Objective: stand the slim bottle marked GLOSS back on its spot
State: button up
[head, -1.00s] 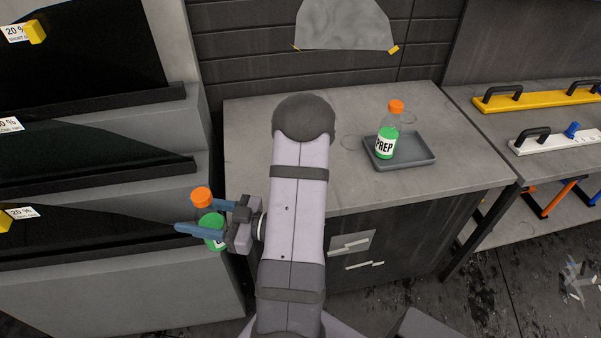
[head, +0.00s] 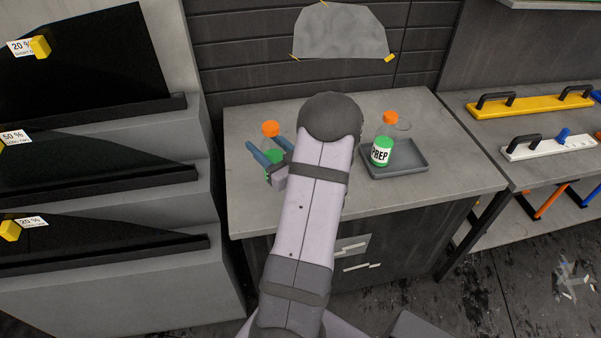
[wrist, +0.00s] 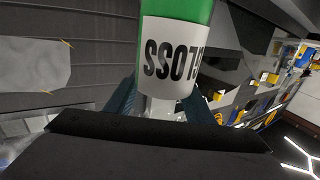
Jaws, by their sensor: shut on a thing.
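The slim GLOSS bottle (head: 271,129) has an orange cap and a green body, which is mostly hidden behind my gripper in the head view. In the wrist view the bottle (wrist: 178,45) shows a white label reading GLOSS, upside down. My gripper (head: 266,155) is shut on it over the left part of the grey worktop (head: 250,205). I cannot tell whether the bottle touches the top. Faint ring marks show on the worktop, one (head: 403,126) behind the PREP bottle; others may be hidden by my arm.
The PREP bottle (head: 382,152) stands upright on the left of a dark grey tray (head: 410,165), right of my arm. A stepped rack with dark film sheets (head: 90,150) rises at the left. A side bench holds a yellow tool (head: 530,105) and a white tool (head: 550,147).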

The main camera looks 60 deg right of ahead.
jog(key=s+d+r+m+g+h+p, duration=0.1)
jog(key=s+d+r+m+h, duration=0.1)
jog(key=d, duration=0.3)
jog(key=s+d+r+m+g+h+p, duration=0.1)
jog(key=s+d+r+h, duration=0.1)
jog(key=d+h, duration=0.15)
notch_tip(320, 180, down, 10)
jog(key=p, duration=0.2)
jog(key=shift+w+d+y, duration=0.2)
jog(key=shift+d+y, duration=0.15)
jog(key=shift+d, duration=0.05)
jog(key=shift+f, duration=0.1)
dwell(0.3)
jog(key=o, duration=1.2)
jog(key=b+v, duration=0.3)
jog(key=v, duration=0.9)
jog(key=shift+r+b, duration=0.25)
jog(key=shift+b, duration=0.15)
